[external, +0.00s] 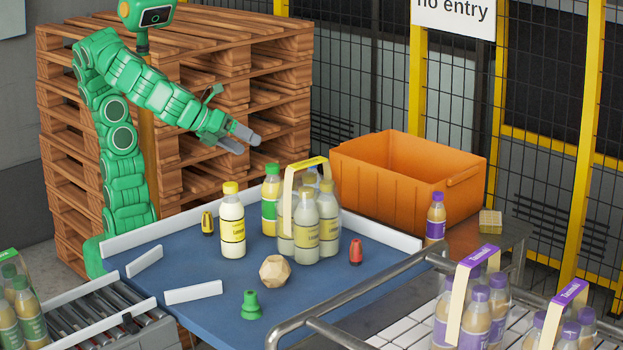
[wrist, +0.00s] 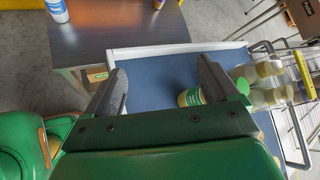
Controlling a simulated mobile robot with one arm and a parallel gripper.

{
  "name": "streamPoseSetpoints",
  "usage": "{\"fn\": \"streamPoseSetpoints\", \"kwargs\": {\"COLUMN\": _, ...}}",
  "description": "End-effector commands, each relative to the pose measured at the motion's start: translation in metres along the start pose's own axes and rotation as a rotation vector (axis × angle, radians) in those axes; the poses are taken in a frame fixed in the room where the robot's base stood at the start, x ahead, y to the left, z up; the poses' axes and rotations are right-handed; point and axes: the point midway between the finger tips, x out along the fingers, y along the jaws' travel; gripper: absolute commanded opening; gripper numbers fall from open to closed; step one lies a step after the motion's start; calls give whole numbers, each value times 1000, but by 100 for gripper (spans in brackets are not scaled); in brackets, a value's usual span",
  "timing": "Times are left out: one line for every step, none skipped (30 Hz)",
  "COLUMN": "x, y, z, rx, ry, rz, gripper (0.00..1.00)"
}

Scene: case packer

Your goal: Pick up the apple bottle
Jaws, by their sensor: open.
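A bottle with a green cap and green label (external: 271,200) stands upright on the blue table, just left of a carrier pack of bottles; it appears to be the apple bottle, though its label text is too small to read. My gripper (external: 244,139) is open and empty, in the air above and left of this bottle, apart from it. In the wrist view, my gripper's fingers (wrist: 160,70) are spread apart. A green-labelled bottle (wrist: 190,98) shows there close to the right finger, partly hidden by it.
A carrier pack (external: 305,228) of yellow-labelled bottles stands right beside the green bottle. A yellow-capped bottle (external: 231,222) stands to its left. A wooden-coloured block (external: 275,271), small coloured pieces and low white rails are on the table (external: 190,263). An orange crate (external: 385,195) stands behind.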

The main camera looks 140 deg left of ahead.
Motion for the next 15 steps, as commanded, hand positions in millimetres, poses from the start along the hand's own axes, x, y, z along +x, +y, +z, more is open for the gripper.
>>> {"fn": "streamPoseSetpoints", "kwargs": {"x": 1, "y": -12, "z": -7, "rx": 95, "ry": -12, "rz": -46, "gripper": 88}}
{"fn": "streamPoseSetpoints", "kwargs": {"x": 1, "y": -19, "z": -11, "rx": 148, "ry": -17, "rz": -74, "gripper": 88}}
{"fn": "streamPoseSetpoints", "kwargs": {"x": 1, "y": -27, "z": -17, "rx": 215, "ry": -25, "rz": -107, "gripper": 88}}
{"fn": "streamPoseSetpoints", "kwargs": {"x": 1, "y": -32, "z": -21, "rx": 263, "ry": -31, "rz": -128, "gripper": 88}}
{"fn": "streamPoseSetpoints", "kwargs": {"x": 0, "y": -37, "z": -24, "rx": 307, "ry": -37, "rz": -149, "gripper": 88}}
{"fn": "streamPoseSetpoints", "kwargs": {"x": 0, "y": -44, "z": -30, "rx": 365, "ry": -42, "rz": -175, "gripper": 88}}
{"fn": "streamPoseSetpoints", "kwargs": {"x": 0, "y": -48, "z": -34, "rx": 405, "ry": -48, "rz": -192, "gripper": 88}}
{"fn": "streamPoseSetpoints", "kwargs": {"x": 0, "y": -51, "z": -39, "rx": 444, "ry": -52, "rz": -208, "gripper": 88}}
{"fn": "streamPoseSetpoints", "kwargs": {"x": -1, "y": -56, "z": -44, "rx": 493, "ry": -58, "rz": -229, "gripper": 88}}
{"fn": "streamPoseSetpoints", "kwargs": {"x": -1, "y": -59, "z": -49, "rx": 530, "ry": -60, "rz": -245, "gripper": 88}}
{"fn": "streamPoseSetpoints", "kwargs": {"x": -2, "y": -63, "z": -53, "rx": 564, "ry": -64, "rz": -261, "gripper": 88}}
{"fn": "streamPoseSetpoints", "kwargs": {"x": -2, "y": -66, "z": -58, "rx": 608, "ry": -70, "rz": -278, "gripper": 88}}
{"fn": "streamPoseSetpoints", "kwargs": {"x": -3, "y": -69, "z": -62, "rx": 641, "ry": -75, "rz": -291, "gripper": 88}}
{"fn": "streamPoseSetpoints", "kwargs": {"x": -4, "y": -72, "z": -65, "rx": 672, "ry": -79, "rz": -303, "gripper": 88}}
{"fn": "streamPoseSetpoints", "kwargs": {"x": -5, "y": -75, "z": -71, "rx": 713, "ry": -83, "rz": -321, "gripper": 88}}
